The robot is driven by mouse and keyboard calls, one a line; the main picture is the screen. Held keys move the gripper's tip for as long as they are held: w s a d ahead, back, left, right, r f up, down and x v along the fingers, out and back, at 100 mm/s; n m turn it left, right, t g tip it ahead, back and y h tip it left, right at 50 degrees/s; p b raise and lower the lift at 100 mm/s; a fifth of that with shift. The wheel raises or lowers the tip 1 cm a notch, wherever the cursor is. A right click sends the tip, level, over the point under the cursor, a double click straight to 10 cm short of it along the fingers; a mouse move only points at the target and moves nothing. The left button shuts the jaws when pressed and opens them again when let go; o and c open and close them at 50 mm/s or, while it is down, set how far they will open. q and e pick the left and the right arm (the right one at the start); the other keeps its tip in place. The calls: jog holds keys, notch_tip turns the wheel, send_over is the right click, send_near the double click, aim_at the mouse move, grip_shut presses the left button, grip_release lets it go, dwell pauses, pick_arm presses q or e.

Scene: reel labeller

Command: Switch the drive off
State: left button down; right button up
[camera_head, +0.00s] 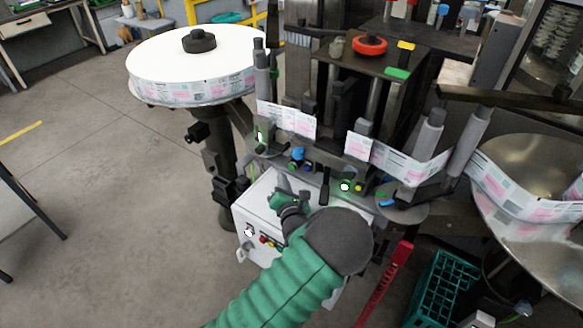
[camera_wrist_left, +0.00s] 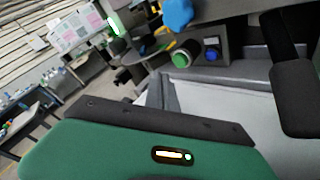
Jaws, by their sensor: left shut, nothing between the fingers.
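My left gripper (camera_head: 280,198), on a green-sleeved arm from the bottom, is shut and empty over the light grey control box (camera_head: 249,210). The box's front has a pale switch or knob (camera_head: 249,231) and small red and yellow controls (camera_head: 266,240), left of and below the gripper. I cannot tell which control is the drive's. On the machine behind the gripper are a blue knob (camera_head: 297,153) and a lit green button (camera_head: 345,186). The left wrist view shows a green button (camera_wrist_left: 180,60) beside a blue button (camera_wrist_left: 212,54). My right gripper is not in view.
A large label reel (camera_head: 190,60) stands at the back left, with its label web (camera_head: 290,118) running right across the machine. A red handle (camera_head: 387,280) and a green crate (camera_head: 440,285) are at lower right. The floor left of the box is open.

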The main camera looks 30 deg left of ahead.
pick_arm(q)
jog(key=shift+s+a+p, duration=0.1)
jog(key=shift+s+p, duration=0.3)
jog(key=shift+s, duration=1.3)
